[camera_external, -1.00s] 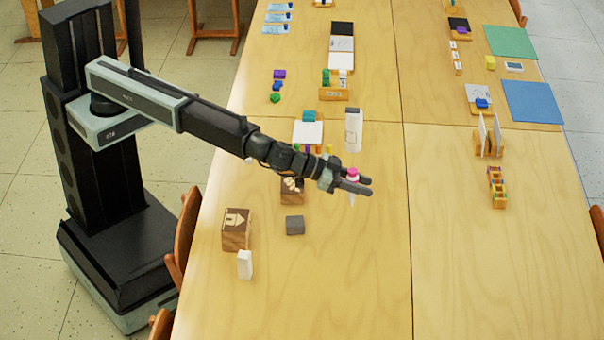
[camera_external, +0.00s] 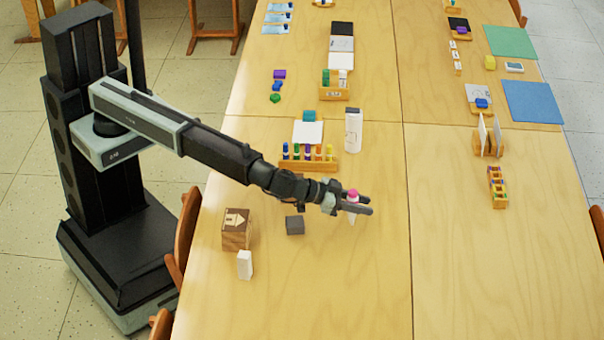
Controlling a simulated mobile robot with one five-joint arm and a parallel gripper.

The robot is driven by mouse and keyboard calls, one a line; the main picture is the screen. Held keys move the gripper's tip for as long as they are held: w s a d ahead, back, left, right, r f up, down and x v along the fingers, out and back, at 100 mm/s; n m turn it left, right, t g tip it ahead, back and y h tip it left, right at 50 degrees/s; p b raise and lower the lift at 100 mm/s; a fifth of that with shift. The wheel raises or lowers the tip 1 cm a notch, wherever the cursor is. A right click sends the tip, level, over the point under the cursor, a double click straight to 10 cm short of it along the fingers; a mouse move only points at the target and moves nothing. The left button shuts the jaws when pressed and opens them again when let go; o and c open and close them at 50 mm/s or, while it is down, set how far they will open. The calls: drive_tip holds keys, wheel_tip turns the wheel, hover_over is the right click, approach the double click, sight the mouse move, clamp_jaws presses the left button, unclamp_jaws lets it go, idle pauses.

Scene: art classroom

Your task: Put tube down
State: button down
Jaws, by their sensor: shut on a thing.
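The tube (camera_external: 353,194) is white with a pink cap and stands roughly upright between the fingers of my gripper (camera_external: 360,205). My gripper is shut on it over the near left part of the table (camera_external: 370,270). The cap shows above the fingers and a short white part shows below them. The fingers hide the tube's middle. I cannot tell whether its lower end touches the table.
A grey block (camera_external: 295,225), a wooden box with an arrow mark (camera_external: 236,229) and a white block (camera_external: 245,265) stand left of my gripper. A wooden rack of coloured tubes (camera_external: 309,163) and a white bottle (camera_external: 353,130) stand behind.

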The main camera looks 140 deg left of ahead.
wheel_tip(320, 180, down, 2)
drive_tip(key=shift+f+b, duration=0.1)
drive_tip(key=shift+b, duration=0.25)
drive_tip(key=shift+r, duration=0.3)
drive_tip(key=shift+f, duration=0.2)
drive_tip(key=c, duration=1)
unclamp_jaws()
drive_tip(key=shift+r, duration=0.1)
drive_tip(key=shift+r, duration=0.1)
drive_tip(key=shift+s+d+r+p, duration=0.2)
drive_tip(key=shift+d+p, duration=0.05)
drive_tip(key=shift+p, duration=0.25)
drive_tip(key=p+v, duration=0.4)
drive_tip(key=v, duration=0.7)
drive_tip(key=shift+s, duration=0.2)
